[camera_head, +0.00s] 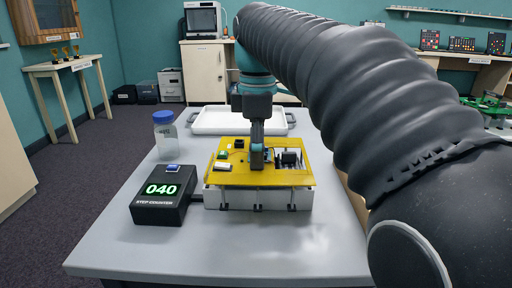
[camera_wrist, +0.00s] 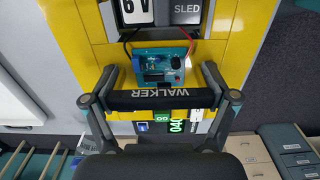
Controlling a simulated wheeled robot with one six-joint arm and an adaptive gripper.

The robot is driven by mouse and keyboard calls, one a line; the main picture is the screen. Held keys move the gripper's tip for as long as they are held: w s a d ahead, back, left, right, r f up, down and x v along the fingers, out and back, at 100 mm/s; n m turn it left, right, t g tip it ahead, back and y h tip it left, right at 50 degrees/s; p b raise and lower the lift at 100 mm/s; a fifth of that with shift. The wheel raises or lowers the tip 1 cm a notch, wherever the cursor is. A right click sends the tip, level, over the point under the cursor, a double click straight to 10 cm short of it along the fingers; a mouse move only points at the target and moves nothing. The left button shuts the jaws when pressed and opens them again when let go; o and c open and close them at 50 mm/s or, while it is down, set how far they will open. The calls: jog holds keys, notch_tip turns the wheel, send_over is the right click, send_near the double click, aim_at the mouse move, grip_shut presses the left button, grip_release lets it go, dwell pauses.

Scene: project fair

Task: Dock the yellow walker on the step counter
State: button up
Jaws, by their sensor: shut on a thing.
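The yellow walker (camera_head: 235,177) is a flat yellow plate with small electronics on top, including a blue-green circuit board (camera_wrist: 160,66). My gripper (camera_head: 257,160) is shut on its black handle bar, marked WALKER (camera_wrist: 160,99), with one finger at each end in the wrist view. I cannot tell whether plate and block touch. The step counter (camera_head: 163,205) is a black box reading 040, left of the block and joined to it by a short dark link.
All this is on a grey table (camera_head: 250,250). A white tray (camera_head: 240,121) lies behind the walker, and a blue-capped bottle (camera_head: 164,135) stands at the back left. The table's front is clear. My arm hides much of the right side.

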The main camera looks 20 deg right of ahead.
jog(key=shift+f, duration=0.2)
jog(key=o, duration=1.1)
notch_tip(320, 180, up, 13)
jog(key=p, duration=0.3)
jog(key=shift+r, duration=0.1)
jog(key=shift+s, duration=0.1)
